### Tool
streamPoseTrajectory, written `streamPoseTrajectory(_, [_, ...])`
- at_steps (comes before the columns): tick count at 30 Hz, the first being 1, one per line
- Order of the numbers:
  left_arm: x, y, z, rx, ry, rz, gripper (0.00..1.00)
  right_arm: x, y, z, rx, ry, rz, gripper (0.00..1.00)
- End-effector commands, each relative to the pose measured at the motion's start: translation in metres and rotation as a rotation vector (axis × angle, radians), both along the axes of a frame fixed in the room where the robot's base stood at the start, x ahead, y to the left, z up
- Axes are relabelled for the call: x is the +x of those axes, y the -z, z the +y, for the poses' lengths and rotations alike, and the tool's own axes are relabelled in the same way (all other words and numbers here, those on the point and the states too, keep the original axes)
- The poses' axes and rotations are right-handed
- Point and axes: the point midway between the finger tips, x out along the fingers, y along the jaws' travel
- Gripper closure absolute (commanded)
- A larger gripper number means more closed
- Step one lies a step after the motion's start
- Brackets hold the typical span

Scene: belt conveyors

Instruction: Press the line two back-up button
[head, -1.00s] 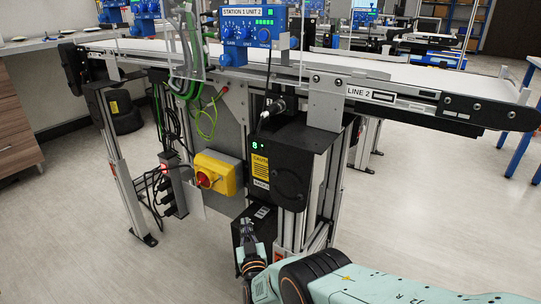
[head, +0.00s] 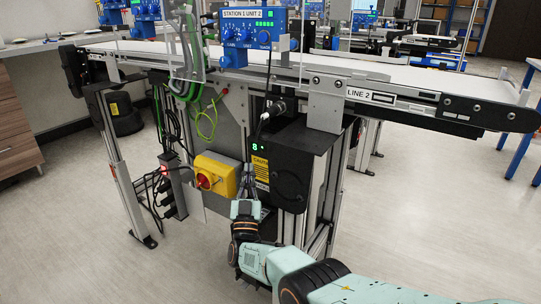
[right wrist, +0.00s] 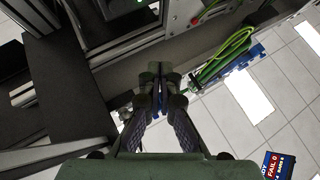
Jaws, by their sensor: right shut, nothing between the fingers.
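The line two conveyor (head: 420,80) carries a LINE 2 label (head: 357,93) on its side rail. Under it hangs a black drive box (head: 290,170) with a green lit digit (head: 254,147) and a yellow caution label. Left of that box is a yellow switch box with a red knob (head: 204,181). I cannot pick out a button marked as back-up. My right gripper (head: 246,203) is shut and empty, pointing up just below and left of the drive box, right of the yellow box. In the right wrist view its fingertips (right wrist: 159,70) are together. My left gripper is not in view.
A blue station unit (head: 250,33) stands above the belt. Green cables (head: 207,122) hang beneath it. Metal legs (head: 122,190) and a power strip with a red light stand at left. The right wrist view shows a small red round part (right wrist: 195,20) on a rail. Floor at right is clear.

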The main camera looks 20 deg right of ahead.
Motion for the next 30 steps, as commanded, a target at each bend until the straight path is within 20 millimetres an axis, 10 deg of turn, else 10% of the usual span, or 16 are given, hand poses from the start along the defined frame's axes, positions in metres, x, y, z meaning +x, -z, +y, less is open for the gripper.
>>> streamPoseTrajectory(30, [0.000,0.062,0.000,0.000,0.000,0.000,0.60,0.048,0.000,-0.063,0.000,-0.002,0.003,1.00])
